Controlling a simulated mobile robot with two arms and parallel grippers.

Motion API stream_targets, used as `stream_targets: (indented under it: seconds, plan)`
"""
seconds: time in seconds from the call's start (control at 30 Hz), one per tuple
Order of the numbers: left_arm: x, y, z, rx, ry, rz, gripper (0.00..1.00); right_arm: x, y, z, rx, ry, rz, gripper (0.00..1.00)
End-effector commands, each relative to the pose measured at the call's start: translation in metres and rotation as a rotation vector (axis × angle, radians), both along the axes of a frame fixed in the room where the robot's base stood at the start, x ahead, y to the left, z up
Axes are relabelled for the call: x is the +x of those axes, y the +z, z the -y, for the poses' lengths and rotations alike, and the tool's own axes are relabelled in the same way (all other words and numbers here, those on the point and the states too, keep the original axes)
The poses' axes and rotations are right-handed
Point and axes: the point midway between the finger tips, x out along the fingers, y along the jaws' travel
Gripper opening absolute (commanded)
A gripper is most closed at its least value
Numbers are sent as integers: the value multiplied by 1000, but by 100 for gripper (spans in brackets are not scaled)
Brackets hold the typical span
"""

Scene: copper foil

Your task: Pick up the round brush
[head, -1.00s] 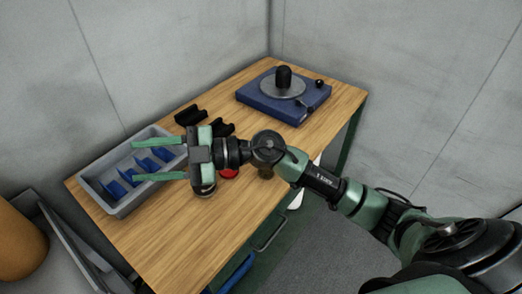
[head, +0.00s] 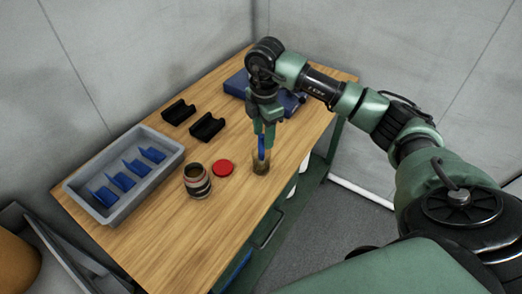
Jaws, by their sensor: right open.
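A slim blue-handled tool, which looks like the round brush (head: 262,153), stands upright in a small brownish glass jar (head: 261,168) near the front right edge of the wooden table. Its lower end is hard to make out inside the jar. My right gripper (head: 264,132) points straight down over the jar. Its jaws are open, with the green fingers at the upper part of the handle. Whether they touch it I cannot tell. My left gripper is not in view.
An open banded jar (head: 198,182) and a red lid (head: 223,167) stand left of the glass. A grey tray (head: 146,191) with blue dividers lies further left. Two black holders (head: 207,127) and a blue turntable base (head: 236,84) are behind. The table's front left is bare.

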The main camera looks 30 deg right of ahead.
Motion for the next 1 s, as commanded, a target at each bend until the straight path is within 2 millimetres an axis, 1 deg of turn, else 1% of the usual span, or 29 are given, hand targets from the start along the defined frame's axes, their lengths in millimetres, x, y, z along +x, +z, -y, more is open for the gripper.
stream_targets:
  seconds: [0.03,0.1,0.2,0.27,0.37,0.53,0.57,0.6,0.67,0.7,1.0]
  plan:
    - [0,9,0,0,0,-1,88,-1,-5,-3,0,1,-5,45]
    - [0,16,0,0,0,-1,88,0,-15,-5,1,2,-5,45]
    - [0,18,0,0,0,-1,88,1,-31,-5,1,0,-3,45]
    - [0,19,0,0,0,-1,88,1,-37,-5,2,1,-2,45]
    - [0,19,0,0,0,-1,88,2,-41,-5,1,2,0,45]
    - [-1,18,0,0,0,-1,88,2,-41,-5,2,2,1,45]
    - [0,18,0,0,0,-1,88,2,-41,-5,2,2,1,40]
    - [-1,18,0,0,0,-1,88,2,-41,-5,2,2,1,28]
    - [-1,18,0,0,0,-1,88,2,-41,-5,2,2,1,12]
    - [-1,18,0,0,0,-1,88,2,-41,-5,2,2,1,1]
    - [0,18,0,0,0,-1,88,2,-40,-5,3,2,2,0]
